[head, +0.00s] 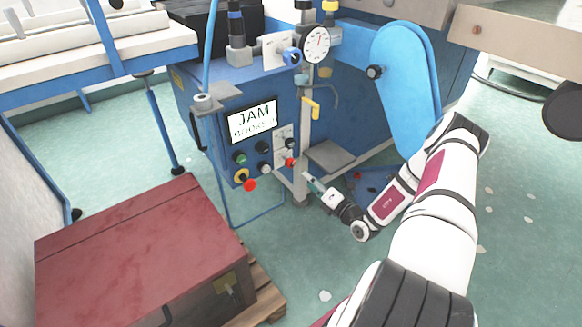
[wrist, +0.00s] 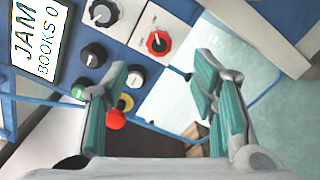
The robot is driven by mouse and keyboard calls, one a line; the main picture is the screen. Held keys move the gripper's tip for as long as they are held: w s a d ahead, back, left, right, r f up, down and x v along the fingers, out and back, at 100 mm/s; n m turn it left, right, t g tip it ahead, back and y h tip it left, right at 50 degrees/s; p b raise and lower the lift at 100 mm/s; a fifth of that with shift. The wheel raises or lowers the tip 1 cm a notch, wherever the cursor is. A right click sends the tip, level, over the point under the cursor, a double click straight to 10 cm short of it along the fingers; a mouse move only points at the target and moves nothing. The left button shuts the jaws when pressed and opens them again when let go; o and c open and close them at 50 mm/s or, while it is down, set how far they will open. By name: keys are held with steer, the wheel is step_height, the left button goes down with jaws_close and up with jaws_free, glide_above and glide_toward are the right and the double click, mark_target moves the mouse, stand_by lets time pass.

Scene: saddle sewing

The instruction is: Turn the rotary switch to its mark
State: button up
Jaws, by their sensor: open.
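The blue machine's control panel carries several knobs, and I cannot tell which is the rotary switch named in the task. A knob with a red collar (wrist: 158,43) sits on a white plate; the head view also shows this red knob (head: 290,162). A black knob (wrist: 103,12) sits on the plate above it. In the head view my gripper (head: 311,183) is just right of and below the panel. Any marks are too small to read.
A screen reading JAM (head: 253,121) is above the knobs. A green button (head: 240,158) and a red mushroom button (head: 250,185) are lower left; the red one overlaps the left finger in the wrist view. A dark red chest (head: 130,250) stands front left. A blue guard (head: 405,85) stands right.

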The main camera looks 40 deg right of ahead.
mark_target(292, 165)
steer(key=w+b, duration=0.2)
steer(key=w, duration=0.4)
steer(key=w+b, duration=0.2)
steer(key=w, duration=0.3)
steer(key=shift+w+a, duration=0.2)
steer(key=shift+w, duration=0.2)
steer(key=c, duration=1.1)
